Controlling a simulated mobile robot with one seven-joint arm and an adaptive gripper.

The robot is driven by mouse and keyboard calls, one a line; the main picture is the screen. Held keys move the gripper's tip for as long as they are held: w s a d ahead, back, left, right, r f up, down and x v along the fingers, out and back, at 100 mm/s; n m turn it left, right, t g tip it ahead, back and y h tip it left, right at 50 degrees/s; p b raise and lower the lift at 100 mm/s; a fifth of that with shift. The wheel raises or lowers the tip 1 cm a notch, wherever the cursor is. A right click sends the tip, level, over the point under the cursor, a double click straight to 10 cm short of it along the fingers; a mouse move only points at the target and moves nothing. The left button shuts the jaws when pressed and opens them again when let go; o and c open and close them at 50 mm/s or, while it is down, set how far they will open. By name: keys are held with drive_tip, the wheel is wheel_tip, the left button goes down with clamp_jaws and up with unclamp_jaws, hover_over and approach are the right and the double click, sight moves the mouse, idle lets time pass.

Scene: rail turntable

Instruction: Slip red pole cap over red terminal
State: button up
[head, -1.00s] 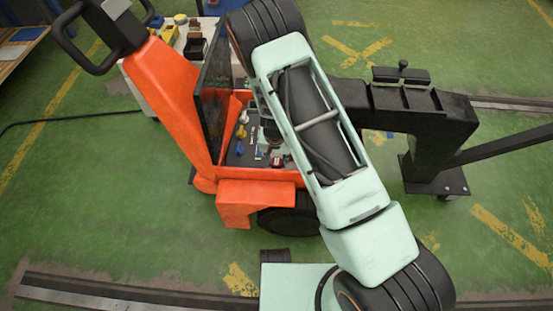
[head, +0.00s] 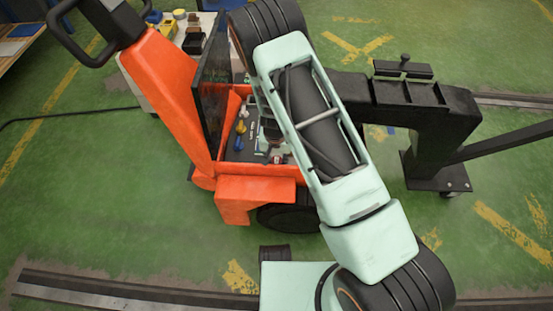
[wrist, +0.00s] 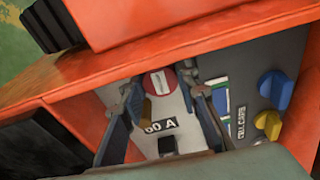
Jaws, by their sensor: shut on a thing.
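My gripper (wrist: 162,90) reaches down into the orange cart's open bay, its two fingers on either side of a round red piece with a pale bar across it. I take this piece to be the red pole cap (wrist: 179,76), shut between the fingertips; the exact contact is unclear. A pale surface with a "60 A" label shows below it in the wrist view. In the head view a small red and white piece (head: 278,159) shows at the bay's front edge, and my arm hides the gripper. I cannot make out a separate red terminal.
A blue knob (wrist: 275,90) and a yellow knob (wrist: 268,124) stand to the right in the wrist view. The orange cart's walls (wrist: 70,115) enclose the bay closely. A dark upright panel (head: 211,80) stands at its left. A black stand (head: 430,120) is at right.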

drive_tip(key=shift+f, duration=0.25)
drive_tip(key=o, duration=1.1)
drive_tip(key=shift+r, duration=0.1)
drive_tip(key=r, duration=0.4)
drive_tip(key=s+r, duration=0.1)
drive_tip(key=r, duration=0.6)
drive_tip(key=shift+s+r, duration=0.4)
